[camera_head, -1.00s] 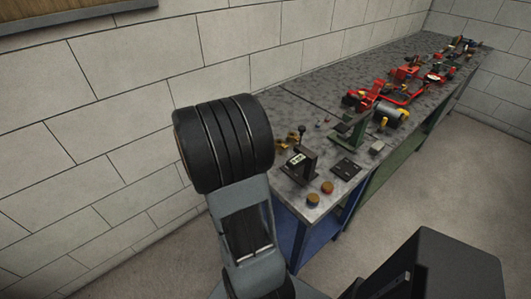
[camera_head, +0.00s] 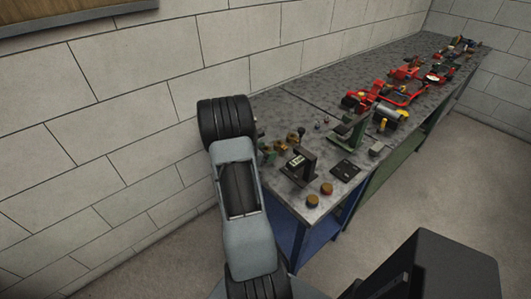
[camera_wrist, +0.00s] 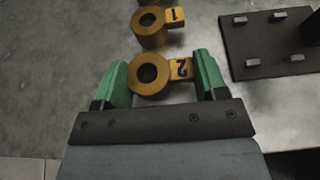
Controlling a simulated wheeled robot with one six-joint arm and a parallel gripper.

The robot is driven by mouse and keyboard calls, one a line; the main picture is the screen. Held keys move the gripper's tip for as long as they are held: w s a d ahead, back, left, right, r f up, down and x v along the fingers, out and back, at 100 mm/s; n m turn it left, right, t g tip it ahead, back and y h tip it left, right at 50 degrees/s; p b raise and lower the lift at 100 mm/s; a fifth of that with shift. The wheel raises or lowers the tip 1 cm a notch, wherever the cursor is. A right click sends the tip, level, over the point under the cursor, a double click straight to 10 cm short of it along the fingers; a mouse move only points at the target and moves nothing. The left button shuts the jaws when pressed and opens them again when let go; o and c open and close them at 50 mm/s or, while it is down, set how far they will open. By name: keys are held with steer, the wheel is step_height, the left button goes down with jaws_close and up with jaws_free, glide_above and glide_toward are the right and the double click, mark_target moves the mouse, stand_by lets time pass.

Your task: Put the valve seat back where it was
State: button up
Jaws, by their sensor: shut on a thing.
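In the wrist view my gripper (camera_wrist: 160,72) has two green fingers, shut on a brass-yellow ring with a flat tag marked "2" (camera_wrist: 150,91), which looks like the valve seat. One finger is at the ring's left side, the other at the tag's right end. I cannot tell whether the ring touches the bench or hangs just above it. A similar ring with a tag marked "1" (camera_wrist: 149,38) stands just beyond it, apart from the fingers. In the head view my arm hides most of the gripper.
A black base with small pegs (camera_wrist: 262,62) lies to the right in the wrist view. The head view shows a black stand (camera_head: 304,160), a dark plate (camera_head: 345,169), two round knobs (camera_head: 312,201) and red pump parts (camera_head: 385,95) on the grey bench (camera_head: 290,97). A block wall runs behind.

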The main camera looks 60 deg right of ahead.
steer(key=shift+f, duration=0.45)
steer(key=shift+f, duration=0.15)
steer(key=o, duration=1.2)
